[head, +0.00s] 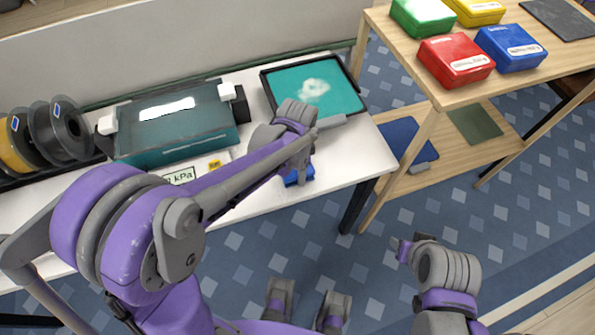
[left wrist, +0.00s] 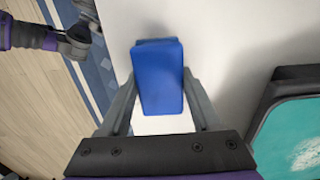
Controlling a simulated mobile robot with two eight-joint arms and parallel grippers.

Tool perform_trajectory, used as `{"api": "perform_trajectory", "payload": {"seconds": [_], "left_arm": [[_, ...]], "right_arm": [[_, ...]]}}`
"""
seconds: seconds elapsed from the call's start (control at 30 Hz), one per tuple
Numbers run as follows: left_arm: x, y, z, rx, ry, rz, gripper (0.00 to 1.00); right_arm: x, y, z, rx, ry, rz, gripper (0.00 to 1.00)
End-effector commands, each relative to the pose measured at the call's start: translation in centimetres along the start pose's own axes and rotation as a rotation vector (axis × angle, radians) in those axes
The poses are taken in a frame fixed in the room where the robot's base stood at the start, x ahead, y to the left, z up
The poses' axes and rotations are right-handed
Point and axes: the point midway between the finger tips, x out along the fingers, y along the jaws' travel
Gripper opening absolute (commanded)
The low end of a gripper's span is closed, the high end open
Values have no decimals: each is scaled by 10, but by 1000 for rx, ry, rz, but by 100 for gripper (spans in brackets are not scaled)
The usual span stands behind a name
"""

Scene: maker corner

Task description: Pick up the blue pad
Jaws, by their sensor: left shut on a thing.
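The blue pad (left wrist: 162,75) is a small, plain blue block. In the left wrist view it sits between the two fingers of my left gripper (left wrist: 163,110), which is shut on it. In the head view a bit of the blue pad (head: 299,176) shows below the left wrist, at the front edge of the white table; my arm hides the rest. I cannot tell whether the pad touches the table. My right arm (head: 445,270) is at the lower right, over the floor, away from the pad; its jaws cannot be made out.
On the white table (head: 335,172) are dark spools (head: 62,130), a teal machine (head: 175,128) and a black-rimmed teal tray (head: 335,88). A wooden table (head: 455,98) at the right holds green, yellow, red (head: 455,60) and blue boxes (head: 510,47). Patterned floor lies in front.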

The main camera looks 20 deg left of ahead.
Motion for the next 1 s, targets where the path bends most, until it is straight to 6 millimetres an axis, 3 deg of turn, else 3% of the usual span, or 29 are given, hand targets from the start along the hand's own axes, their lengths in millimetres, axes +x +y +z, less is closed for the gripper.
{"api": "perform_trajectory", "payload": {"seconds": [0.33,0.7,1.0], "left_arm": [[-9,0,0,0,0,0,10],[-79,0,0,0,0,0,10],[-101,0,0,0,0,0,10]], "right_arm": [[-1,0,-1,0,0,0,50],[-9,0,-6,0,4,0,50],[-11,0,-7,0,4,0,50]]}}
